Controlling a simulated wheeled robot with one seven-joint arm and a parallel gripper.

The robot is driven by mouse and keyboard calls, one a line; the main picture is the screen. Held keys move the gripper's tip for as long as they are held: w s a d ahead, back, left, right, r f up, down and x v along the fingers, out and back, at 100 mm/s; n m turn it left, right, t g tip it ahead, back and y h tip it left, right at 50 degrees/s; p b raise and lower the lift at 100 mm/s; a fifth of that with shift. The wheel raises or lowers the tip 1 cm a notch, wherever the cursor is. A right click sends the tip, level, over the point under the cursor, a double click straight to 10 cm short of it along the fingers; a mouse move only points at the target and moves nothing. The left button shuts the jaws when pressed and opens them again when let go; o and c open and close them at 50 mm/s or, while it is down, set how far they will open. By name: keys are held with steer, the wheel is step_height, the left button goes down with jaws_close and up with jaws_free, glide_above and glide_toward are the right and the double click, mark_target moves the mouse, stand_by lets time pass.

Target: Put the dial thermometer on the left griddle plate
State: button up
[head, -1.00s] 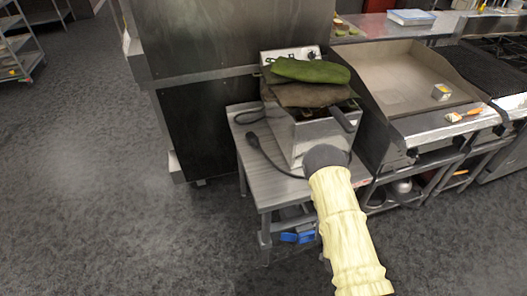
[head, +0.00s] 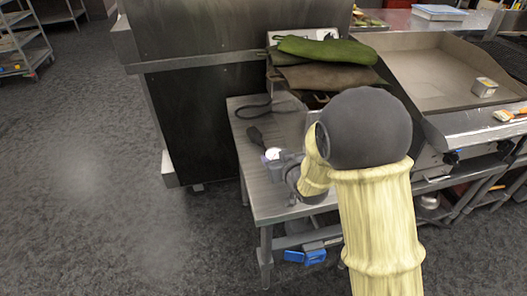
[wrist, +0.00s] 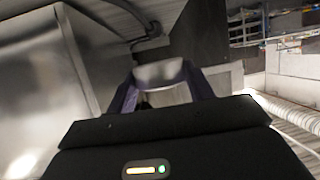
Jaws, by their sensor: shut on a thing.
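My gripper (head: 272,160) is above the left part of the metal side table, with its fingers shut on a small pale round thing that looks like the dial thermometer (head: 272,153). In the wrist view the pale disc-like thing (wrist: 160,73) sits between the two purple-grey fingertips (wrist: 160,88); its dial face cannot be made out. The left griddle plate (head: 425,72) is a flat beige-grey surface with raised metal walls, right of my arm and apart from the gripper. A small box-shaped item (head: 485,87) stands on its right part.
The side table (head: 252,181) holds a metal appliance with green and brown cloths (head: 330,50) and a black cord (head: 255,135). A brush (head: 505,115) lies on the griddle's front ledge. A tall dark cabinet (head: 205,120) stands behind. Floor at left is clear.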

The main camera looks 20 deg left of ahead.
steer(key=shift+w, duration=0.15)
steer(key=shift+s+d, duration=0.1)
steer(key=shift+s, duration=0.1)
steer(key=shift+f, duration=0.3)
steer(key=b, duration=0.1)
glide_above(276, 186)
step_height(276, 186, down, 6)
steer(key=shift+r, duration=0.25)
steer(key=shift+w, duration=0.1)
